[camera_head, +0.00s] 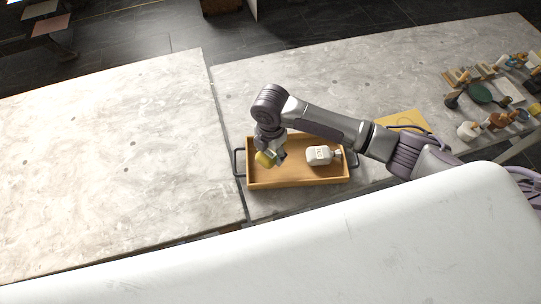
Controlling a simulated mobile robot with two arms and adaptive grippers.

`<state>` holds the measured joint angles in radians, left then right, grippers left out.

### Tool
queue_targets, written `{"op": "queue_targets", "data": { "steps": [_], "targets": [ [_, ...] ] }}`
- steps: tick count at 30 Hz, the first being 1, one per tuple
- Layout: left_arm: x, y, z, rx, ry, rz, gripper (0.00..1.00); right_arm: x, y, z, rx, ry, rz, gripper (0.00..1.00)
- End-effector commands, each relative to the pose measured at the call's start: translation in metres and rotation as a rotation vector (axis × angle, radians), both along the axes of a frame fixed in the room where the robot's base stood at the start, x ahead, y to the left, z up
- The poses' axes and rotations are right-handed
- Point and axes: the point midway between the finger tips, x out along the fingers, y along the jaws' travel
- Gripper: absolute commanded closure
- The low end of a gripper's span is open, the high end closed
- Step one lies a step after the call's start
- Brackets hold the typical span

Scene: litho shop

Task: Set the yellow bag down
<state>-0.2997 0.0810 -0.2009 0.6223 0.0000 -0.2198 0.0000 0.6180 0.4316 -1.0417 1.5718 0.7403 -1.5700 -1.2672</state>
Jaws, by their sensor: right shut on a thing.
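My right gripper (271,155) is shut on the yellow bag (264,160), a small yellow thing that shows at its fingertips. The gripper points down over the left part of a wooden tray (300,183) with dark handles. I cannot tell whether the bag touches the tray floor. Much of the bag is hidden by the gripper. My left gripper is out of view.
A white labelled bottle (319,155) lies in the tray's right part. A flat yellow thing (405,120) is behind my right arm. Several small tools and pots (481,93) crowd the far right. The left stone table (110,150) is clear.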

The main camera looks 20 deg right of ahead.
Motion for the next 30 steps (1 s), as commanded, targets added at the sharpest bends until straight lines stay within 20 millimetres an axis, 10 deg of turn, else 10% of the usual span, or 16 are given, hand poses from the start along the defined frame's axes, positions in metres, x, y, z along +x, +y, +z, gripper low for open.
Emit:
{"op": "queue_targets", "data": {
  "steps": [21,22,26,30],
  "targets": [
    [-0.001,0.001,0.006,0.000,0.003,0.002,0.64,0.000,0.001,-0.044,0.000,-0.001,0.000,0.71],
    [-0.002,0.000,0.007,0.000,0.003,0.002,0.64,0.000,0.001,-0.044,0.000,-0.001,0.000,0.35],
    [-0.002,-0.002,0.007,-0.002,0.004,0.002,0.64,0.000,0.001,-0.043,0.000,-0.001,0.000,0.13],
    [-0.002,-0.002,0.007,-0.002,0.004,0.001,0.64,0.000,0.001,-0.043,0.000,-0.001,0.000,0.13]
  ]
}}
